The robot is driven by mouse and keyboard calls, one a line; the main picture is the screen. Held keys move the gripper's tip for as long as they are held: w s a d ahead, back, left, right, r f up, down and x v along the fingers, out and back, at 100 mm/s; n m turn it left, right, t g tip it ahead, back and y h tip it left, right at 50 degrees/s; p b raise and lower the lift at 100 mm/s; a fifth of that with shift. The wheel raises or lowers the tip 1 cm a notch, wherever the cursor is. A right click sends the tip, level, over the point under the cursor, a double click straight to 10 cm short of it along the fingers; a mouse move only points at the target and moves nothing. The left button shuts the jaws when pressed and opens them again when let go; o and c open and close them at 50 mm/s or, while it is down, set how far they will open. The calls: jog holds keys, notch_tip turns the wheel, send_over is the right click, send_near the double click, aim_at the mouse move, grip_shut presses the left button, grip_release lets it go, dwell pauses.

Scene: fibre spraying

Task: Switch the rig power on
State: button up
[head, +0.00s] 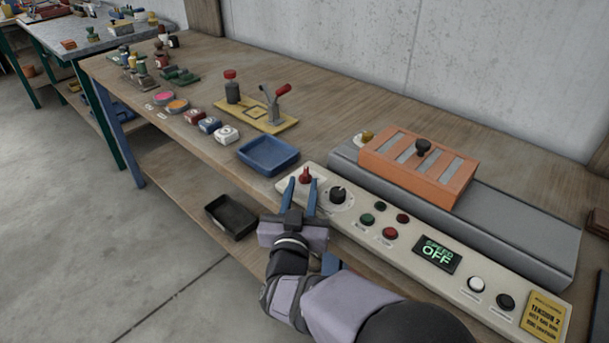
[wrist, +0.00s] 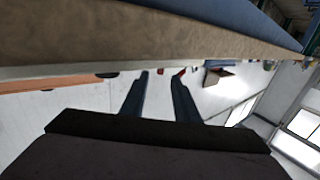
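A long cream control panel (head: 395,262) lies along the bench's front edge. At its left end stands a red switch lever (head: 305,175), with a black knob (head: 338,195) to its right. Which control is the rig power cannot be read from labels. My gripper (head: 301,184) is open, its two blue fingers apart, with the red lever appearing between or just behind the fingertips in the head view. Contact cannot be told.
A blue tray (head: 268,168) lies left; an orange slotted block (head: 440,185) stands behind.

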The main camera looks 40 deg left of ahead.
aim_at(304, 176)
jog(key=shift+x, duration=2.25)
jog(key=shift+p, duration=0.3)
grip_shut()
